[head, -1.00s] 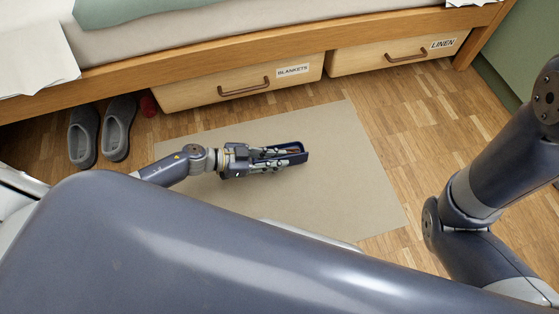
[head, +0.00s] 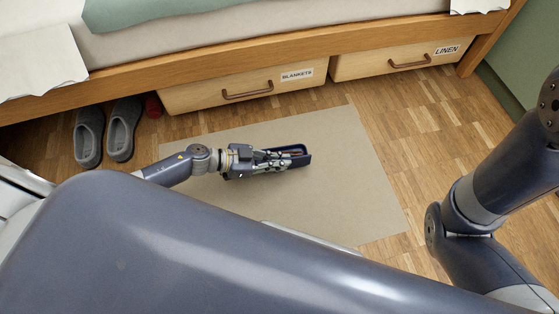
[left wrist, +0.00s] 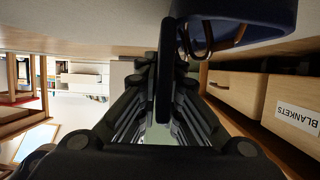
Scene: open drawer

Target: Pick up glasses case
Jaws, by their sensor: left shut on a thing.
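The glasses case (head: 308,158) is a dark blue, open, tray-like shell over the beige mat, with something brownish inside. In the left wrist view the blue case (left wrist: 262,18) shows at the top, with thin brown curved parts that look like glasses frames. My left gripper (head: 285,160) reaches in from the left and is shut on the case; its fingers (left wrist: 166,70) meet at a dark upright wall. The fingers hide part of the case. I cannot tell whether the case touches the mat. My right gripper is out of view.
The beige mat (head: 350,195) lies on the wood floor, with free room around the case. Behind it are the BLANKETS drawer (head: 200,97) and LINEN drawer (head: 365,68) under the bed. Grey slippers (head: 124,130) stand at the left. My right arm is at the right.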

